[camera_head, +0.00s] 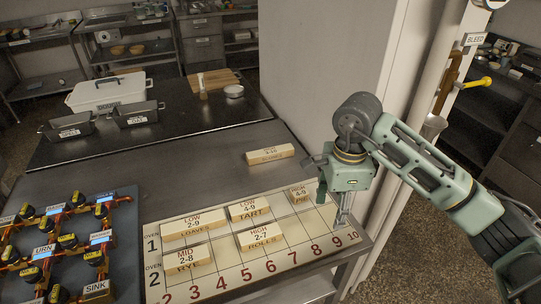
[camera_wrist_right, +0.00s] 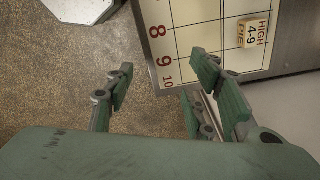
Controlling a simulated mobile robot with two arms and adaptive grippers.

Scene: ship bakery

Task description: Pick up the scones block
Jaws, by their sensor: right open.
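The scones block (camera_head: 270,154) is a cream wooden bar with "SCONES" on its front. It lies alone on the dark counter behind the numbered board, in the head view. My right gripper (camera_head: 341,222) points down over the board's right end, near numbers 9 and 10, to the right of and nearer than the scones block. In the right wrist view my right gripper (camera_wrist_right: 160,95) is open and empty, over the counter edge and floor. The scones block is not in that wrist view. My left gripper is not in view.
The board (camera_head: 285,238) holds blocks for loaves (camera_head: 194,227), tart (camera_head: 250,208), rolls (camera_head: 259,238), rye (camera_head: 194,257) and pie (camera_head: 302,194). The pie block (camera_wrist_right: 254,30) is nearest my right gripper. A wall pillar (camera_head: 320,70) stands behind the scones block. Valves (camera_head: 68,241) fill the left.

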